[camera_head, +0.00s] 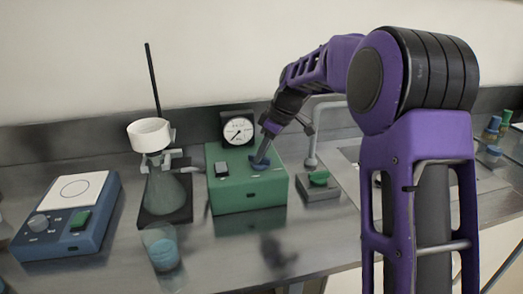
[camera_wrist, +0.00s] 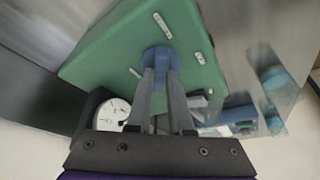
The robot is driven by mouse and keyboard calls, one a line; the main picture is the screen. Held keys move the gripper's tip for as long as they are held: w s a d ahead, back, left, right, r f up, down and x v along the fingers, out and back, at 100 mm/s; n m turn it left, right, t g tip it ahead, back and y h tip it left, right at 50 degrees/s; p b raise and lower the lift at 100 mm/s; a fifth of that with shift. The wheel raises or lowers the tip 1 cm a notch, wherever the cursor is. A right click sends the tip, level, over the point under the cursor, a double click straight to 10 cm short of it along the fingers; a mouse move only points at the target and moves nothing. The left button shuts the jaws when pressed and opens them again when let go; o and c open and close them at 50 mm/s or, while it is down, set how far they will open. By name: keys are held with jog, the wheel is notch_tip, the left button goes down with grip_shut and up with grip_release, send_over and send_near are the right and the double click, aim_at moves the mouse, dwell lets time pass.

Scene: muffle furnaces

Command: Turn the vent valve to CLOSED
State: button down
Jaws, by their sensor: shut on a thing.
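The vent valve appears to be the blue knob (camera_head: 258,164) on top of the green box (camera_head: 240,195). The knob also shows in the wrist view (camera_wrist: 158,52), with small white labels around it that are too small to read. My gripper (camera_head: 265,149) comes down from above and behind and is shut on the knob. In the wrist view its two fingers (camera_wrist: 161,75) hold the knob's raised grip between them. Part of the knob is hidden by the fingers, and I cannot tell which label it points to.
To the left are a flask (camera_head: 166,190) on a stand, a beaker (camera_head: 161,247) of blue liquid and a blue hotplate (camera_head: 68,218). A green-topped grey block (camera_head: 319,190) stands right.

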jog(key=n+p, duration=0.1)
jog(key=n, duration=0.1)
jog(key=n+g+p, duration=0.1)
jog(key=n+p, duration=0.1)
jog(key=shift+w+r+g+y, duration=0.15)
jog(key=shift+g+y, duration=0.15)
jog(key=shift+n+g+p, duration=0.6)
jog(key=shift+n+p, duration=0.45)
jog(key=shift+n, duration=0.75)
jog(key=shift+f, duration=0.2)
jog(key=c, duration=0.8)
grip_release()
jog(key=shift+r, duration=0.15)
jog(key=p+v, duration=0.3)
jog(key=v, duration=1.4)
jog(key=shift+w+r, duration=0.1)
jog(key=shift+w, duration=0.05)
